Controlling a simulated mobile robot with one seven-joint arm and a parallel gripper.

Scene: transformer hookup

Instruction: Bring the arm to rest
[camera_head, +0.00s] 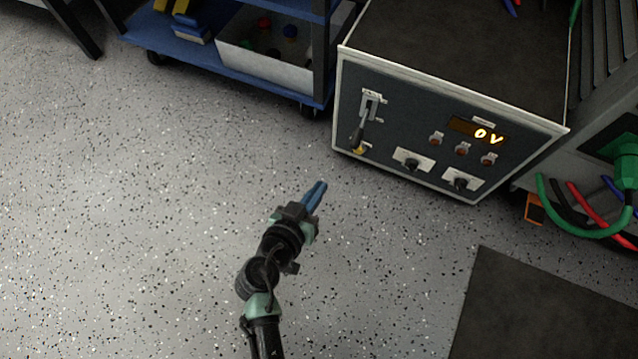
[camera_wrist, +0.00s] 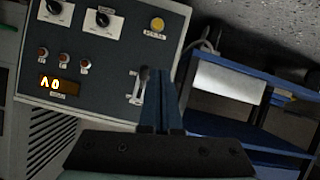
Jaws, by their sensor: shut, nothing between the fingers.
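My gripper (camera_head: 316,194) is in the middle of the head view, above the speckled floor, with its blue fingers together and nothing between them. It points up and right toward the grey control cabinet (camera_head: 385,92) and is apart from it. In the wrist view the shut fingers (camera_wrist: 162,100) cover part of the cabinet front (camera_wrist: 110,50), which appears upside down. The cabinet has a lever switch (camera_head: 363,122), knobs, red buttons and a display (camera_head: 478,130) that reads 0 V. The lever's handle points down in the head view.
A blue cart (camera_head: 180,45) with a white bin (camera_head: 262,70) stands left of the cabinet. Green, red, black and blue cables (camera_head: 590,232) hang at the right. A dark mat (camera_head: 540,310) lies at the lower right. The floor (camera_head: 120,220) on the left is clear.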

